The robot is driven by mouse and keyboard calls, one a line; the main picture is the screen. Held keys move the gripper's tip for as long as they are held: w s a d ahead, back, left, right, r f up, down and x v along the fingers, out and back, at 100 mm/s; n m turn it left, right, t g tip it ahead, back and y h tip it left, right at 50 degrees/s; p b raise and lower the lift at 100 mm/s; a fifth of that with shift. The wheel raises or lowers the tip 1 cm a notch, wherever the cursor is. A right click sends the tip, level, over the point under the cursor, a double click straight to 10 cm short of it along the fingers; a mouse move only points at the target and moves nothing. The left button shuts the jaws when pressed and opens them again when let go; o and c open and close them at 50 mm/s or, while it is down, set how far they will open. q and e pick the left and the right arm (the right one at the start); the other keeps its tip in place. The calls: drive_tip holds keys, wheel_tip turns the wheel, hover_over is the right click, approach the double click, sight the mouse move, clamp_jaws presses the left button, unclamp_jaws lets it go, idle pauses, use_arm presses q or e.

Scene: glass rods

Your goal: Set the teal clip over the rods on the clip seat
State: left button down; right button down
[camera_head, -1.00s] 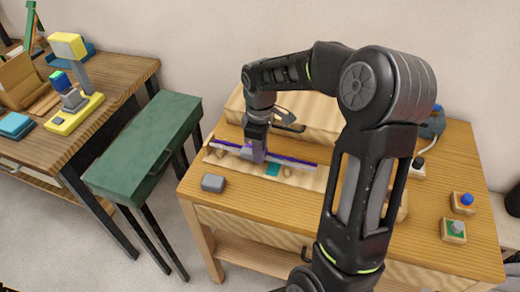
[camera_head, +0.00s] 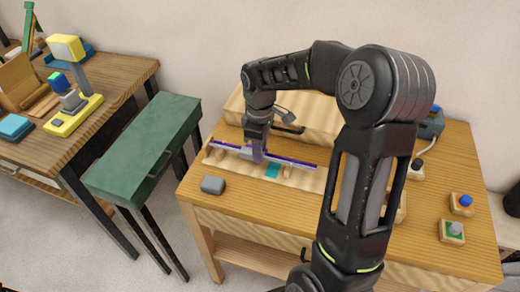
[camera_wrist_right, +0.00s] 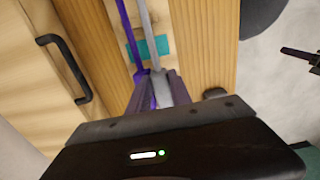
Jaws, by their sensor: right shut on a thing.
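A purple rod and a pale grey rod (camera_head: 300,164) lie close together, lengthwise, above a light wooden strip on the right-hand table. They also show in the right wrist view (camera_wrist_right: 128,30), running up from between my fingers. My right gripper (camera_head: 256,156) points down at their middle and is shut on the rods; the fingers hide the grip itself. A flat teal piece (camera_head: 273,170) is just right of the gripper, and in the wrist view (camera_wrist_right: 155,47) the rods cross over it. I cannot tell if it is the clip or a seat marking. My left gripper is not in view.
A grey block (camera_head: 212,185) sits at the table's front left. A wooden case (camera_head: 310,115) with a dark handle is behind the rods. Blue (camera_head: 463,202) and green (camera_head: 453,230) button blocks are at right. A green bench (camera_head: 145,150) stands left of the table.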

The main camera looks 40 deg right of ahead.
drive_tip(key=shift+s+f+b, duration=0.2)
drive_tip(key=shift+f+b, duration=0.25)
drive_tip(key=shift+f, duration=0.2)
idle(0.5)
drive_tip(key=c, duration=1.3)
unclamp_jaws()
drive_tip(key=shift+o, duration=0.9)
drive_tip(key=shift+r, duration=0.15)
drive_tip(key=r, duration=0.8)
drive_tip(key=shift+a+b, duration=0.2)
drive_tip(key=shift+b, duration=0.2)
drive_tip(key=shift+r, duration=0.1)
